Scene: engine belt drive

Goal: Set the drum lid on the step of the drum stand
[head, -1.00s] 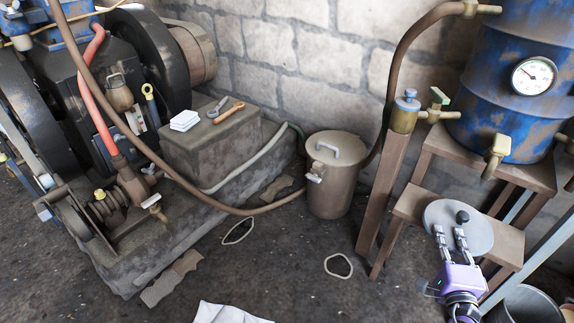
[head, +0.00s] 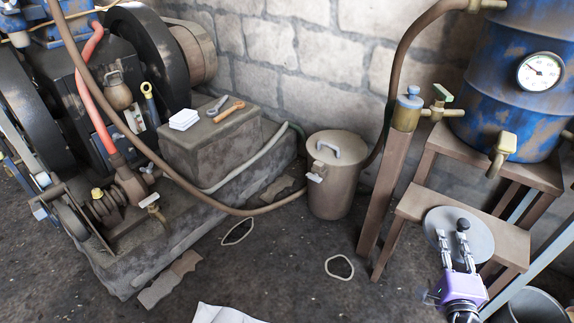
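The drum lid (head: 480,247) is a round grey disc with a black ball knob (head: 463,224). In the picture it overlaps the front edge of the step (head: 412,207) of the brown drum stand (head: 434,165). My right gripper (head: 453,237) reaches over the lid from below, its fingertips near the knob. The fingers look somewhat apart, but the lid moves with the gripper, so it seems held. Whether the lid touches the step cannot be told. The fingers hide part of the lid. My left gripper is not in view.
A blue drum (head: 508,105) with a gauge and taps stands on the stand's top. A post with a brass fitting (head: 406,115) rises left of the step. A lidded can (head: 334,190) stands further left. A bucket (head: 532,305) is at the lower right.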

